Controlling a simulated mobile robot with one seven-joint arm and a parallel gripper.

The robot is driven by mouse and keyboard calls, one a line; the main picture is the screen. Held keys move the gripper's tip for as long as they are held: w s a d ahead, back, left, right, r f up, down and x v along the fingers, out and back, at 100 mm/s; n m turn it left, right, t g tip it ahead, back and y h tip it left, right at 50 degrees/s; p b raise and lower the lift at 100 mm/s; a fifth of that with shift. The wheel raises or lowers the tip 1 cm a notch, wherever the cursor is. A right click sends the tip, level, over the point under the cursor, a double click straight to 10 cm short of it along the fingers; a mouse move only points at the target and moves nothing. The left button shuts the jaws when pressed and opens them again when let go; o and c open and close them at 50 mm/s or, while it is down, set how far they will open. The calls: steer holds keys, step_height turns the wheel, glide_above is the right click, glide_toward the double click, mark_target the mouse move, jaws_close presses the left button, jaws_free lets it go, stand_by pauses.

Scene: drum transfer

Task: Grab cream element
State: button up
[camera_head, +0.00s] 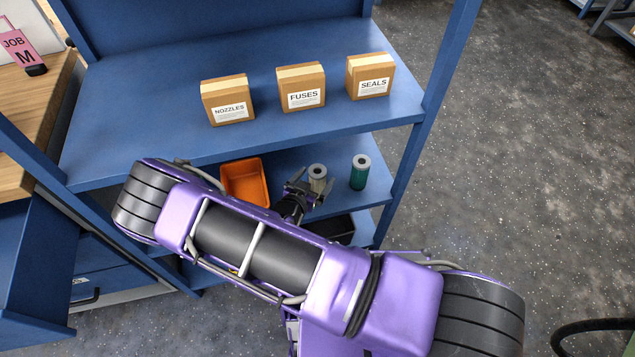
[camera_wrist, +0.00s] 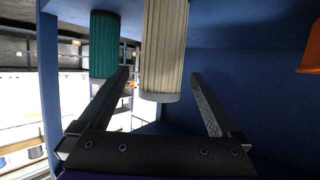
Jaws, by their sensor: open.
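The cream element (camera_head: 317,173), a pleated cylinder with pale end caps, stands upright on the lower shelf. In the wrist view the cream element (camera_wrist: 164,45) appears large, inverted, between the lines of the two fingers. My gripper (camera_head: 306,192) is open and right at it, partly covering its lower part in the head view. In the wrist view my gripper (camera_wrist: 160,76) shows its fingers spread, with a gap on each side of the element. I cannot tell how far the fingertips reach around it. A green element (camera_head: 360,174) stands to its right, and in the wrist view (camera_wrist: 104,45) to its left.
An orange bin (camera_head: 246,182) is left of the cream element on the lower shelf (camera_head: 377,192). The upper shelf (camera_head: 150,110) holds boxes marked nozzles (camera_head: 228,101), fuses (camera_head: 301,87) and seals (camera_head: 370,76). A blue post (camera_head: 425,140) stands at the right.

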steer(key=shift+x, duration=0.9)
jaws_close()
